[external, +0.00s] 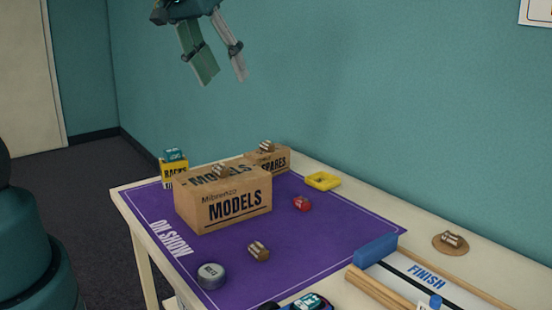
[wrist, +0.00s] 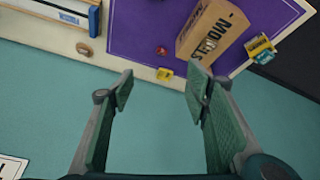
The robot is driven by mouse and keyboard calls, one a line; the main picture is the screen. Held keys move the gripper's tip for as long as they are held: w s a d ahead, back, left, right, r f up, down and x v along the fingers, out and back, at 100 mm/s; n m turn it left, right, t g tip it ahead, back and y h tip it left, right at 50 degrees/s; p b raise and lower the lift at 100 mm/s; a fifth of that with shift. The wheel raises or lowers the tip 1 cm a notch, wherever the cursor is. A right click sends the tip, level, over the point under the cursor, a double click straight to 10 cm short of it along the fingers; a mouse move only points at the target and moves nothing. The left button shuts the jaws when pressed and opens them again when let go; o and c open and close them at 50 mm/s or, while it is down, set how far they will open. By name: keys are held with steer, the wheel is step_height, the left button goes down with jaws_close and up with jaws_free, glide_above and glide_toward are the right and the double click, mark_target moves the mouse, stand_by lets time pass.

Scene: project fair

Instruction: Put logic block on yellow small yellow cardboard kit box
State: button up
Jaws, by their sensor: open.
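A small yellow cardboard box (external: 175,168) with dark lettering stands at the purple mat's far left corner; it also shows at the right in the wrist view (wrist: 257,43). A teal block (external: 174,154) with pale marks sits on its top. A similar teal block (external: 308,301) shows at the bottom edge, on or in a dark blue thing that is partly cut off. I cannot tell which of them is the logic block. My gripper (external: 224,78) is open and empty, high above the table's far side; its spread fingers frame the wall in the wrist view (wrist: 160,90).
A large MODELS carton (external: 240,208) stands beside the yellow box, with a SPARES carton (external: 272,160) behind. Brown striped pieces (external: 259,252), a grey tin (external: 211,275), a red car (external: 302,203), a yellow tray (external: 322,181) and a FINISH track (external: 425,278) share the table.

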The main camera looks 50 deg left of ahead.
steer(key=s+d+f+m+t+h, duration=0.1)
steer(key=s+d+m, duration=0.3)
steer(key=s+d, duration=0.3)
steer(key=shift+d+t, duration=0.4)
steer(key=shift+d, duration=0.7)
